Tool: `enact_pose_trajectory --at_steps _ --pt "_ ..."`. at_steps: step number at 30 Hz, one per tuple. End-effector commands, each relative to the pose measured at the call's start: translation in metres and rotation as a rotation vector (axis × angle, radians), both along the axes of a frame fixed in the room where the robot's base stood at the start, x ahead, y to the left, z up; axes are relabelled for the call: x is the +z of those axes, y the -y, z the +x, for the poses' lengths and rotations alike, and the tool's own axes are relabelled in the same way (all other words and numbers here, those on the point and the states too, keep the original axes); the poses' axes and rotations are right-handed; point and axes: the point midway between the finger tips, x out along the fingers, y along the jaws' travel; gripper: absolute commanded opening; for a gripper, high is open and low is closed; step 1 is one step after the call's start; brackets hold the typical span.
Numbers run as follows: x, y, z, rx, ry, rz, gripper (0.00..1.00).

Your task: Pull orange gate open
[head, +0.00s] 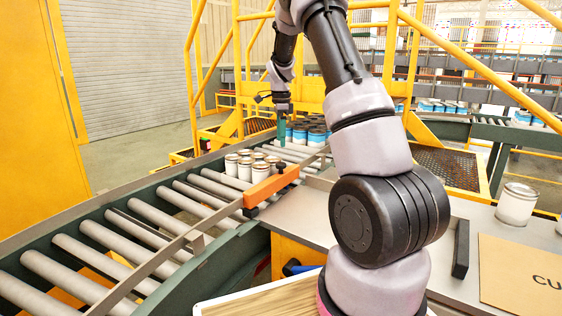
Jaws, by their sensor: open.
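The orange gate (272,186) is a short bar with a dark knob on top, lying across the inner side of the roller conveyor (150,212). My gripper (282,141) points down over the conveyor beyond the gate and these cans, apart from the gate knob. It is open, with teal fingers seen nearly edge-on, so the gap between them is hard to make out. It appears empty.
Blue-and-white cans (308,132) with dark lids stand close behind and right of my gripper. A metal rail (130,275) runs along the conveyor. At right, a grey table bears a white can (516,204) and a cardboard sheet (520,273). Yellow railings stand behind.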

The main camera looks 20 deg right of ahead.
Motion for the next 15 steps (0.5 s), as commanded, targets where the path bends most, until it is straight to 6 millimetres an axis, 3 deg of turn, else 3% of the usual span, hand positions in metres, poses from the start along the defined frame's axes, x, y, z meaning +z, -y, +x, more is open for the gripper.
enact_pose_trajectory --at_steps 9,15 --pt "-0.061 0.000 -0.001 0.001 -0.004 0.002 0.79" --pt "-0.086 0.000 -0.001 0.001 -0.002 0.001 0.79"
